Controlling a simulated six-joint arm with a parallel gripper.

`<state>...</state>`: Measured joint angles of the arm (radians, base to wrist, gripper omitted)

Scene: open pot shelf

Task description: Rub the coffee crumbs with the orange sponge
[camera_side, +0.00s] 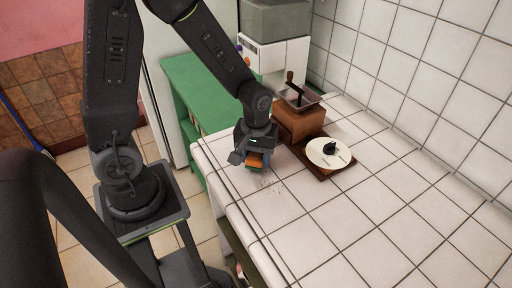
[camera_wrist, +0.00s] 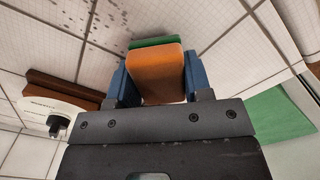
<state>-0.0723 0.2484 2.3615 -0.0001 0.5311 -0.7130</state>
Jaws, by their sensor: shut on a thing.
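The orange sponge (camera_wrist: 157,75), with a green layer (camera_wrist: 157,42) on its far face, is held between the two blue fingers of my gripper (camera_wrist: 155,85) in the wrist view. In the side view the sponge (camera_side: 255,160) shows under my gripper (camera_side: 254,163), near the left edge of the white tiled counter. The coffee crumbs (camera_side: 271,186) are small dark specks on the tiles, just below and right of the sponge in the side view. They also show as brown specks (camera_wrist: 55,14) at the top left of the wrist view. I cannot tell whether the sponge touches the counter.
A wooden coffee grinder (camera_side: 298,120) stands behind my gripper. A white plate (camera_side: 328,153) with a small black object lies on a dark brown board (camera_side: 334,172) to the right. A white machine (camera_side: 275,50) stands at the back. The counter's front right (camera_side: 400,220) is clear.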

